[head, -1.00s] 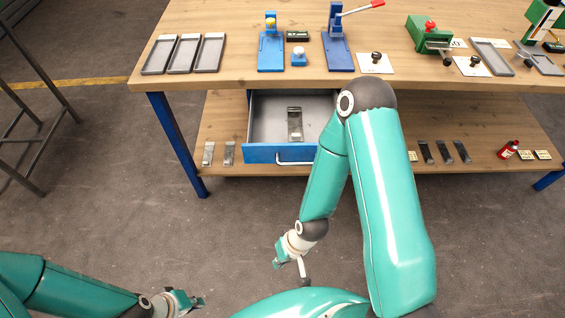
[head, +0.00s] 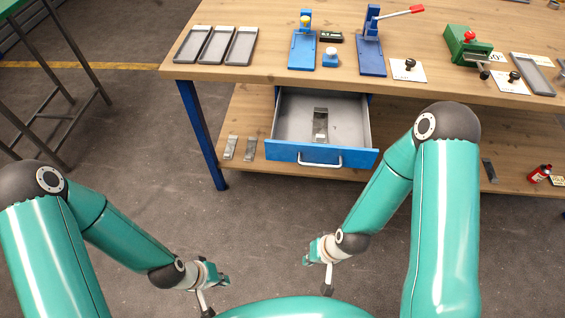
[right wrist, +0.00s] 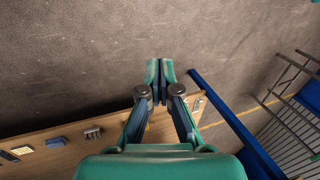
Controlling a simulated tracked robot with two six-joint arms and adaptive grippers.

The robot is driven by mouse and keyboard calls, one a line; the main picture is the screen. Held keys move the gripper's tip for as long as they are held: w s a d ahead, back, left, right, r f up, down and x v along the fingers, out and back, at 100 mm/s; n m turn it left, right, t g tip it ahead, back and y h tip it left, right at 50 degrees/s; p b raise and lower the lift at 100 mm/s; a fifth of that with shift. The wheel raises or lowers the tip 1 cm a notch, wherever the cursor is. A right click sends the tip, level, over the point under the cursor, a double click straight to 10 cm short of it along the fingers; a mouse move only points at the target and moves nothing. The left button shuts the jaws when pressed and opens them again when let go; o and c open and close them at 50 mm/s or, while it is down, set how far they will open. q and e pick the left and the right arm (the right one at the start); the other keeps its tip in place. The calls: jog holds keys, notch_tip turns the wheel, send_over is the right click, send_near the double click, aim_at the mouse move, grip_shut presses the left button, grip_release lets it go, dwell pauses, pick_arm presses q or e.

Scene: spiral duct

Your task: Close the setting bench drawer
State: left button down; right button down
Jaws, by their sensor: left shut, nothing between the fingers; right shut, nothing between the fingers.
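The setting bench drawer (head: 292,151) is pulled out under the bench top, with a blue front and a silver bar handle (head: 320,163). A grey metal part (head: 320,125) lies inside it. My left gripper (head: 224,281) is shut and empty, low over the floor, in front of the drawer and to its left in the head view. My right gripper (head: 306,259) is shut and empty, in front of the drawer and apart from its handle. Its closed fingers also show in the right wrist view (right wrist: 160,68), over the floor.
The wooden bench (head: 270,73) carries grey trays (head: 229,46), blue presses (head: 371,50) and a green device (head: 466,46). Its lower shelf (head: 262,120) holds small metal parts and a red bottle (head: 540,173). A blue leg (head: 203,135) stands left of the drawer. The floor before it is clear.

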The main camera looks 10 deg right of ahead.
jog(key=w+a+f+m+t+h+b, duration=0.1)
jog(key=w+a+f+m+t+b, duration=0.15)
jog(key=w+t+b, duration=0.45)
jog(key=m+t+h+b, duration=0.85)
jog(key=m+b, duration=0.75)
jog(key=b, duration=0.7)
send_near(284, 154)
jog(key=shift+t+y, duration=0.35)
jog(key=shift+y, duration=0.1)
jog(key=x, duration=0.5)
jog(key=b+x, duration=0.1)
jog(key=x, duration=0.1)
jog(key=shift+d+f, duration=0.15)
jog(key=shift+d, duration=0.25)
jog(key=shift+a, duration=0.1)
